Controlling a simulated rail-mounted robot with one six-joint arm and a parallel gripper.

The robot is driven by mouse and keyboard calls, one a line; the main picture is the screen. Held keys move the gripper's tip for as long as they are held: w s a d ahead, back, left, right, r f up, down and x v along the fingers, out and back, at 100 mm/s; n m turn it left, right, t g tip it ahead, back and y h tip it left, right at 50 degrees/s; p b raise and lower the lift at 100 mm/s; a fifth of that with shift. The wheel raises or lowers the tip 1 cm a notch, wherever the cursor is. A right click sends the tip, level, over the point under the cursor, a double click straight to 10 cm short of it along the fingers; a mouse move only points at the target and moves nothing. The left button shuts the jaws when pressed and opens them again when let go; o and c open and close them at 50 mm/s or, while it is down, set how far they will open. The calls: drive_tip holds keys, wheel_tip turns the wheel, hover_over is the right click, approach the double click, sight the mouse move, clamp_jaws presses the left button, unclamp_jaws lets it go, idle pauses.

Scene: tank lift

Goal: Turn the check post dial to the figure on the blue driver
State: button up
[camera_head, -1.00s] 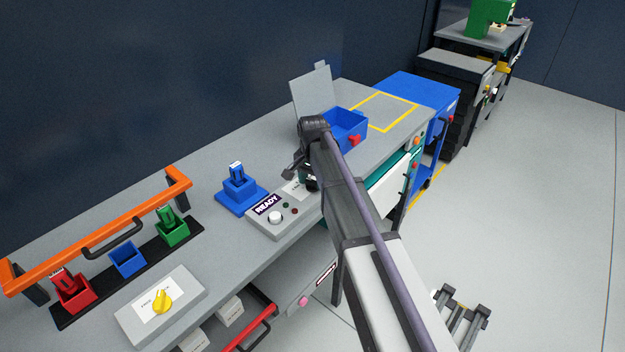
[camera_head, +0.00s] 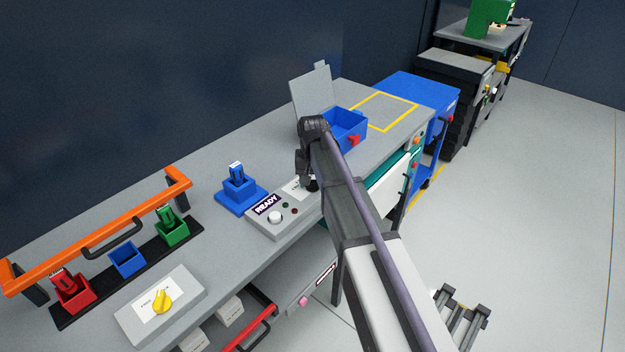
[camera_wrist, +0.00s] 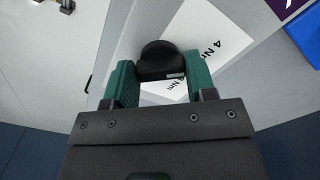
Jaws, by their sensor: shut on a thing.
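The check post (camera_head: 283,222) is a grey box on the bench with a READY sign. Its black dial (camera_wrist: 160,56) sits on a white label (camera_wrist: 205,45); "4 Nm" is readable, and a second "Nm" figure is partly hidden. My gripper (camera_wrist: 161,76) has its two green fingers on either side of the dial and is shut on it. In the head view my gripper (camera_head: 308,178) is over the post's far end and covers most of the dial. The blue driver (camera_head: 236,172) stands upright in a blue stand (camera_head: 240,197) left of the post; its figure is too small to read.
A grey box with a yellow knob (camera_head: 161,301) is in front. A blue bin (camera_head: 343,130) stands behind my arm.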

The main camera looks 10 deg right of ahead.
sight(312, 181)
drive_tip(key=o, duration=0.9)
drive_tip(key=shift+o, duration=0.2)
wheel_tip(312, 181, up, 11)
drive_tip(key=p, duration=1)
drive_tip(key=shift+p, duration=0.4)
drive_tip(key=shift+f, duration=0.1)
drive_tip(key=s+f+n+b, duration=0.2)
drive_tip(key=s, duration=2.2)
drive_tip(key=shift+s+f+n+b, duration=0.15)
drive_tip(key=shift+f+n+b, duration=0.15)
